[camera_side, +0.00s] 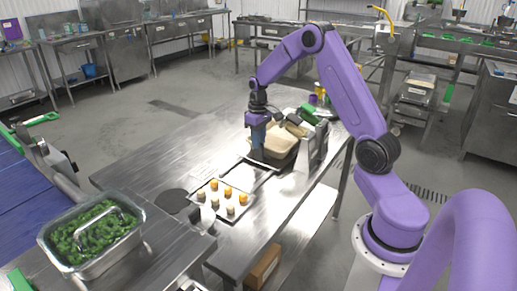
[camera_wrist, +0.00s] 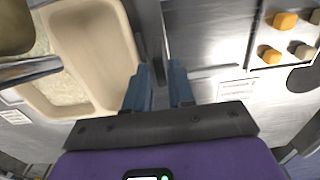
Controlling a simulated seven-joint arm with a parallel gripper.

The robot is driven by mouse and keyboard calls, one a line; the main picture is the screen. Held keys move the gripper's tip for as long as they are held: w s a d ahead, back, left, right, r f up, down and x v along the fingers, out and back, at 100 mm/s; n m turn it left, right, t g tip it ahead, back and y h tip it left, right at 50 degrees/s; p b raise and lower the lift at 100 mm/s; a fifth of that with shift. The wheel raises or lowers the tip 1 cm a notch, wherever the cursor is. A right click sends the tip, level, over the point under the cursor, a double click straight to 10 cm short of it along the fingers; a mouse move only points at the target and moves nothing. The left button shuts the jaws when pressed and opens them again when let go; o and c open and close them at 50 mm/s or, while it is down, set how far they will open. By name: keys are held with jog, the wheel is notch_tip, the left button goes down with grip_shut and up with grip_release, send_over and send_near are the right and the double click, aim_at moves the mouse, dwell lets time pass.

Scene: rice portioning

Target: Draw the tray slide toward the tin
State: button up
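A flat metal tray slide (camera_side: 248,181) lies on the steel table, and it shows in the wrist view (camera_wrist: 205,45) right of my fingers. Its near part bears several small orange and pale pieces. A beige, rounded tin (camera_side: 286,158) with pale rice stands behind it; in the wrist view the tin (camera_wrist: 92,35) is left of my fingers. My gripper (camera_side: 257,154) points down between tin and slide. Its two blue fingers (camera_wrist: 161,88) stand apart, with a narrow gap near the slide's left edge. I see nothing clearly held; contact with the slide cannot be told.
A steel pan (camera_side: 125,247) of green vegetables with a handle stands at front left. A grey upright device (camera_side: 317,147) stands right of the tin. A dark round disc (camera_side: 172,202) lies left of the pieces. The table's left part (camera_side: 150,172) is clear.

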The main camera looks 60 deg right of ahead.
jog(key=shift+f, duration=1.95)
jog(key=shift+c, duration=0.3)
grip_shut()
jog(key=a, duration=1.1)
jog(key=shift+a, duration=0.3)
jog(key=shift+o, duration=0.3)
grip_release()
jog(key=shift+a, duration=0.1)
jog(key=shift+r, duration=0.1)
